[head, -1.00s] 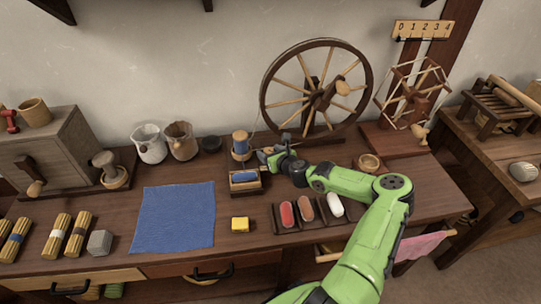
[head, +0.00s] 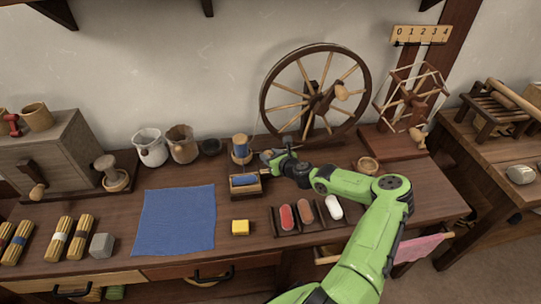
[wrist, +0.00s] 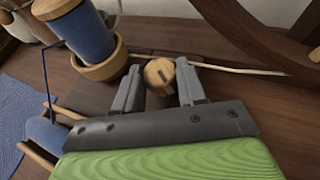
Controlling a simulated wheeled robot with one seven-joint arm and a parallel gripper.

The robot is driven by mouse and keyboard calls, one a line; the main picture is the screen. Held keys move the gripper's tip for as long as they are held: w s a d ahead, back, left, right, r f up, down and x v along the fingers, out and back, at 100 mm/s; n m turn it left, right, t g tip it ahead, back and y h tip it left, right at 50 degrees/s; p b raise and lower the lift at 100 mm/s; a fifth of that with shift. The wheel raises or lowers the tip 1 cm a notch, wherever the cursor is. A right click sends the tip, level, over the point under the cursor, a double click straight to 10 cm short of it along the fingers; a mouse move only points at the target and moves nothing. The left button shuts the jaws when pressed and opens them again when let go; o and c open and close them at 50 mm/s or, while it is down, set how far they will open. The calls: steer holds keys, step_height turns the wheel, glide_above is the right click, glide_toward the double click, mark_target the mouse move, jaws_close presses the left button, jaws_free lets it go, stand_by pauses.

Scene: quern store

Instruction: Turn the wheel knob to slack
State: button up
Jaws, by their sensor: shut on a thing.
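A round pale wooden knob (wrist: 159,73) with a dark mark on its face sits between my fingertips in the wrist view. My gripper (wrist: 158,88) is shut on it, one finger on each side. In the head view my gripper (head: 268,156) is low at the front left of the spinning wheel (head: 304,127), just right of the blue thread spool (head: 241,147). The knob is too small and covered to make out there. A thin pale rod (wrist: 235,69) runs right from near the knob in the wrist view.
The small box with a blue bobbin (head: 245,189) stands close in front of my gripper. A tray (head: 292,230) of red, brown and white pieces lies nearer the front. A small wooden bowl (head: 367,165) stands right of the wheel. A blue cloth (head: 175,220) lies left.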

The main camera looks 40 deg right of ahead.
steer(key=o, duration=1)
steer(key=shift+o, duration=0.2)
steer(key=p+v, duration=0.4)
steer(key=v, duration=1.1)
steer(key=shift+s+r, duration=0.2)
steer(key=shift+s, duration=0.1)
steer(key=shift+a, duration=0.1)
